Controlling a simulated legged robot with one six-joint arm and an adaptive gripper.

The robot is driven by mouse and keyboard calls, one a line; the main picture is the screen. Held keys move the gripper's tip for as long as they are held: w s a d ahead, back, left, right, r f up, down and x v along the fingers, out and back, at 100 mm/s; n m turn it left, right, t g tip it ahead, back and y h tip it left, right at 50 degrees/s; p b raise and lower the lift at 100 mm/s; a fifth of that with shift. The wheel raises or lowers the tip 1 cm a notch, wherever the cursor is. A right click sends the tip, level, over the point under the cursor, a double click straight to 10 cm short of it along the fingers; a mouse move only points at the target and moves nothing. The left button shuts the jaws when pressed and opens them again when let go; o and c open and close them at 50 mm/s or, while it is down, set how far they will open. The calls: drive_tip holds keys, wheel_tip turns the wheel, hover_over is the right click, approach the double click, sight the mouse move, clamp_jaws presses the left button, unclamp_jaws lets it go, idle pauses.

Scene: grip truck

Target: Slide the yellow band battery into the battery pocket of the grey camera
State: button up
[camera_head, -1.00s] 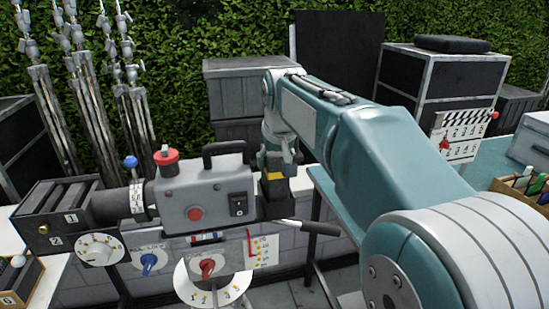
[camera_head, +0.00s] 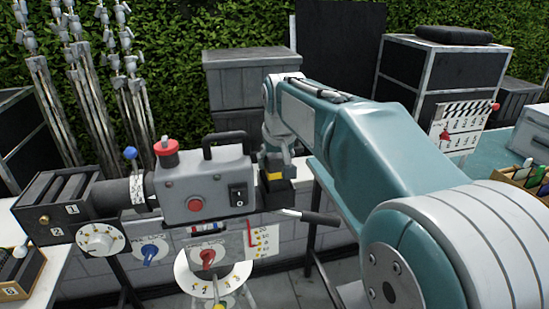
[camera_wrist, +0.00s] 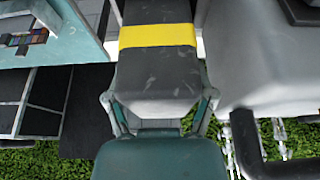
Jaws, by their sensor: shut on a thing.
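The grey camera (camera_head: 208,188) stands at the left middle in the head view, with a black handle on top and a red button on its side. My gripper (camera_head: 276,163) is shut on the yellow band battery (camera_head: 274,176), just right of the camera's rear end. In the wrist view, the battery (camera_wrist: 158,70) is a grey block with a yellow band, held upside down in the picture between my fingers (camera_wrist: 162,110). The camera body (camera_wrist: 265,60) is close on its right. The battery's lower end and the pocket opening are not clear, so I cannot tell whether it has entered.
A black box (camera_head: 75,205) and lens are at the camera's front. A black pan handle (camera_head: 320,218) sticks out below the battery. Dials and a white scale plate sit under the camera. A teal table (camera_head: 480,170) with a clapperboard (camera_head: 460,128) is at right.

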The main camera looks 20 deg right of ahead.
drive_tip(key=shift+f, duration=0.2)
drive_tip(key=o, duration=1.3)
drive_tip(key=shift+c, duration=0.2)
drive_tip(key=shift+f, duration=0.1)
drive_tip(key=v, duration=1.2)
drive_tip(key=shift+a, duration=0.1)
drive_tip(key=s+f, duration=0.9)
drive_tip(key=s, duration=0.2)
drive_tip(key=s+f+t, duration=0.1)
drive_tip(key=s+f, duration=0.8)
drive_tip(key=s, duration=0.2)
drive_tip(key=shift+s, duration=0.4)
